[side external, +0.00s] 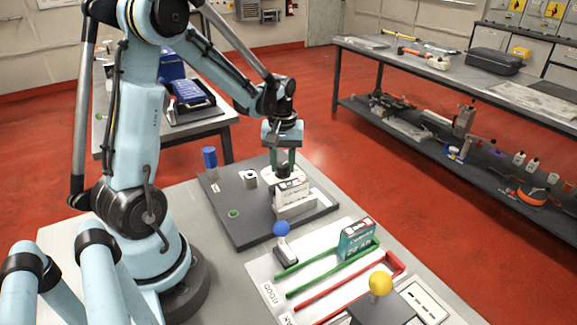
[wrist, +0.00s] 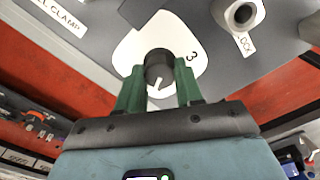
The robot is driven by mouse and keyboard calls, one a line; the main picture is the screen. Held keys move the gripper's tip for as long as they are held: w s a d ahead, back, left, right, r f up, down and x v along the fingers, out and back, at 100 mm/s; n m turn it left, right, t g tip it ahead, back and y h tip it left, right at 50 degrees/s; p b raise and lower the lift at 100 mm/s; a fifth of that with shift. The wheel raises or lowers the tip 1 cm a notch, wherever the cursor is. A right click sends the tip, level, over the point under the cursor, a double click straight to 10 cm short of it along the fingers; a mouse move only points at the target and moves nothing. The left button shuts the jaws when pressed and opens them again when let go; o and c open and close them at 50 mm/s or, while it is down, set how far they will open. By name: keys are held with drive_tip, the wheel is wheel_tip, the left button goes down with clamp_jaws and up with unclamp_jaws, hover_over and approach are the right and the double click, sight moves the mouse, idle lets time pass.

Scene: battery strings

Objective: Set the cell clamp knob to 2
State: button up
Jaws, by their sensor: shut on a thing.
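In the wrist view a round black knob (wrist: 158,62) stands on a white dial plate (wrist: 190,38). The digit 3 shows on the plate, right of the knob; other digits are hidden or out of view. A white pointer mark shows on the knob's near side, by the fingers. My gripper (wrist: 158,76) is shut on the knob, one green finger on each side. A label ending in "LL CLAMP" (wrist: 60,16) lies at the upper left.
The dark board (side external: 240,228) also carries a blue cylinder (side external: 209,158) and a small white fitting (side external: 250,177). In the wrist view a round grey fitting (wrist: 240,13) sits by a label ending in "OCK". A blue ball (side external: 281,229), teal battery (side external: 357,240) and yellow ball (side external: 380,283) stand nearer the camera.

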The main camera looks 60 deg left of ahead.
idle(0.3)
drive_tip(key=n, duration=0.6)
drive_tip(key=shift+n, duration=0.5)
drive_tip(key=n, duration=0.3)
drive_tip(key=shift+n, duration=0.9)
drive_tip(key=n, duration=0.2)
drive_tip(key=shift+n, duration=0.4)
drive_tip(key=o, duration=0.9)
